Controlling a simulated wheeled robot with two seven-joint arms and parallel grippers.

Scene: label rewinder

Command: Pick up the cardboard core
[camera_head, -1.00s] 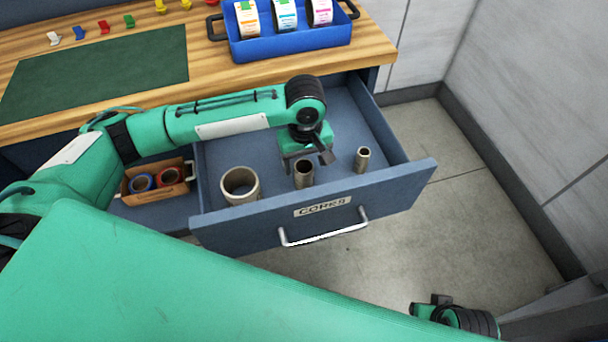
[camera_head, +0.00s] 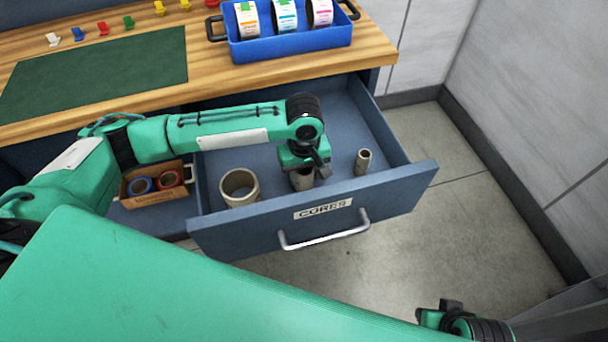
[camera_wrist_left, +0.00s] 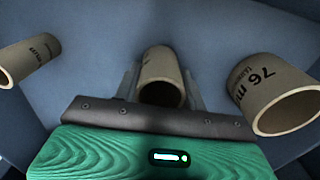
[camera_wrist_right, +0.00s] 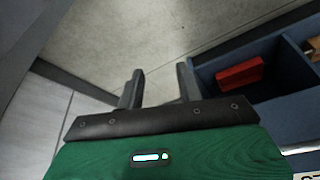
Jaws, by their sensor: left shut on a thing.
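Three cardboard cores stand in the open drawer labelled CORES (camera_head: 268,225). The middle core (camera_head: 301,181) is mostly hidden under my left gripper (camera_head: 305,170) in the head view. In the left wrist view this middle core (camera_wrist_left: 160,75) sits between the two fingers of the left gripper (camera_wrist_left: 160,88), which is shut on it. The wide core (camera_head: 239,186) stands to the left, and it shows at the right in the left wrist view (camera_wrist_left: 275,95), marked 76. The narrow core (camera_head: 363,161) stands to the right. My right gripper (camera_wrist_right: 160,88) is open and empty, over the floor.
A blue tray (camera_head: 290,48) with several label rolls stands on the wooden bench (camera_head: 200,60) beside a green mat (camera_head: 100,72). A small box (camera_head: 156,196) with red and blue rolls lies left of the drawer. The floor at right is clear.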

